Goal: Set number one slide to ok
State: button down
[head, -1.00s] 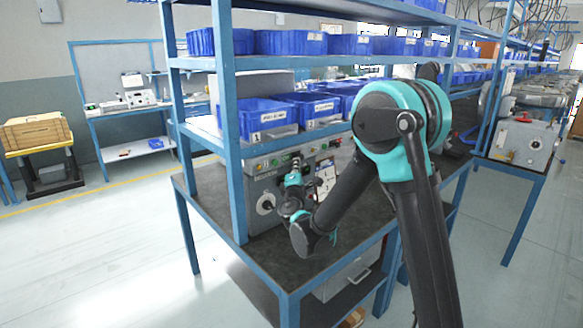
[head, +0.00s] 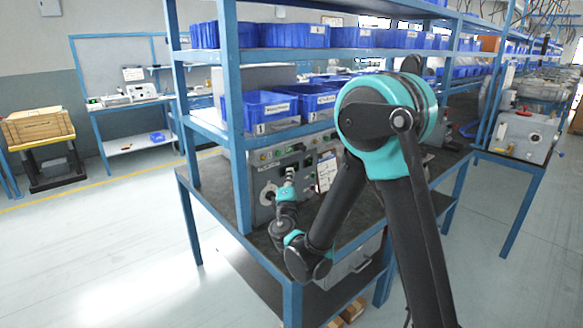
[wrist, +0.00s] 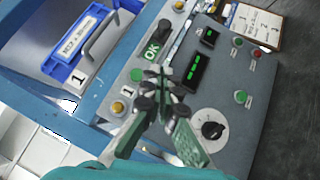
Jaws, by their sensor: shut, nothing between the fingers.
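The number one slide (wrist: 155,46) is on the grey test panel (wrist: 228,88). Its green face with white "OK" letters shows in the wrist view, beside the number 1 label (wrist: 127,90). My gripper (wrist: 158,72) is shut and empty, its fingertips at the lower end of the green face. They hide part of the slide area, and I cannot tell whether they touch it. In the head view the panel (head: 263,178) stands on the bench under the shelf, with my gripper (head: 287,178) in front of it.
The panel also carries a black knob (wrist: 212,130), green-lit displays (wrist: 194,68) and several coloured buttons. A blue bin (wrist: 85,45) sits on the shelf beside it. Blue shelf posts (head: 238,130) stand close to my arm.

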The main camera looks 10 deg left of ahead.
jog(key=shift+v, duration=1.2)
jog(key=w+d+f+m+g+h, duration=0.1)
jog(key=d+m+g+h, duration=0.2)
jog(key=d, duration=0.6)
jog(key=w+d+f+m+g+h, duration=0.1)
jog(key=d+f+m+h, duration=0.3)
jog(key=d, duration=0.6)
jog(key=s+d+f+m+g+h, duration=0.1)
jog(key=s+d+f+m+g, duration=0.15)
jog(key=d, duration=0.45)
jog(key=s+d+f+m+g, duration=0.1)
jog(key=s+d+m+g, duration=0.25)
jog(key=d, duration=0.35)
jog(key=s+d+f+m+g+y, duration=0.1)
jog(key=s+d+f+m+g, duration=0.4)
jog(key=s, duration=0.4)
jog(key=s+a+f+m+g+y, duration=0.1)
jog(key=s+f+m+y, duration=0.3)
jog(key=s, duration=0.6)
jog(key=shift+a+f, duration=0.3)
jog(key=shift+f, duration=0.25)
jog(key=shift+s, duration=0.15)
